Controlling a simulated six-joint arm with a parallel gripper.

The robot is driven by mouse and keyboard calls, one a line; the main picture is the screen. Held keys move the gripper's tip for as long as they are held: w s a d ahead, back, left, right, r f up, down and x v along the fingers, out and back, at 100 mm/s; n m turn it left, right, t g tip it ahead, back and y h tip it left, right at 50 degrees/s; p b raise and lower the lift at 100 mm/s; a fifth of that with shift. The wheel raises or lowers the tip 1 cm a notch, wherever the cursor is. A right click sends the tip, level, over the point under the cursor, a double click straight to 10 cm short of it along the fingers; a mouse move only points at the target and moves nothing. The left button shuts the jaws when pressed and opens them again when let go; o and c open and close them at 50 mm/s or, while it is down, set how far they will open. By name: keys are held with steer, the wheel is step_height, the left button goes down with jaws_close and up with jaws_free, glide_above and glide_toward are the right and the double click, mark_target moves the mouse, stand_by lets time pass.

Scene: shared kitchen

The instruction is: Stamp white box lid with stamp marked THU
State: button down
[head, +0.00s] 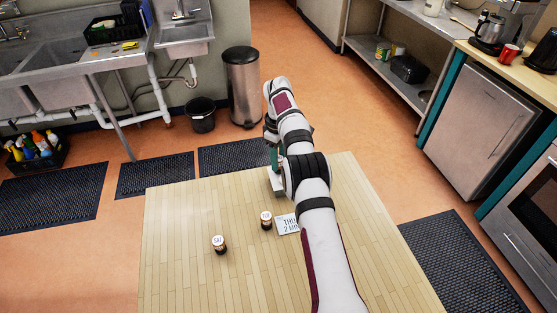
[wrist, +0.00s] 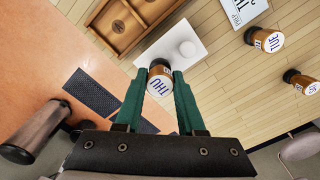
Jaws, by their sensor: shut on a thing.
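My gripper (wrist: 158,88) has green fingers shut on the stamp marked THU (wrist: 159,84), a brown stamp with a white label. In the head view my gripper (head: 274,158) is at the table's far side and the held stamp is hidden. The white box (wrist: 172,48) lies just beyond the stamp in the wrist view, with a round white shape on its top; I cannot tell whether the stamp touches it. In the head view the box (head: 277,186) is partly hidden by my arm.
The TUE stamp (head: 266,220) and SAT stamp (head: 219,244) stand on the wooden table (head: 180,215); the left of the table is clear. A brown wooden tray (wrist: 122,24) sits beside the box in the wrist view. A metal bin (head: 242,85) stands on the floor beyond.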

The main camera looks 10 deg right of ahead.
steer(key=shift+r, duration=3.15)
steer(key=s+a+r+m, duration=0.3)
steer(key=s+r+m, duration=0.15)
steer(key=r, duration=0.75)
steer(key=s+a+r+m, duration=0.1)
steer(key=s+r+m, duration=0.1)
steer(key=s+r, duration=0.2)
steer(key=s+a+r+m, duration=0.1)
steer(key=s+r+m, duration=0.1)
steer(key=s, duration=0.9)
steer(key=shift+a+r, duration=0.3)
steer(key=shift+r, duration=0.55)
steer(key=shift+w+m, duration=0.1)
steer(key=shift+m, duration=0.15)
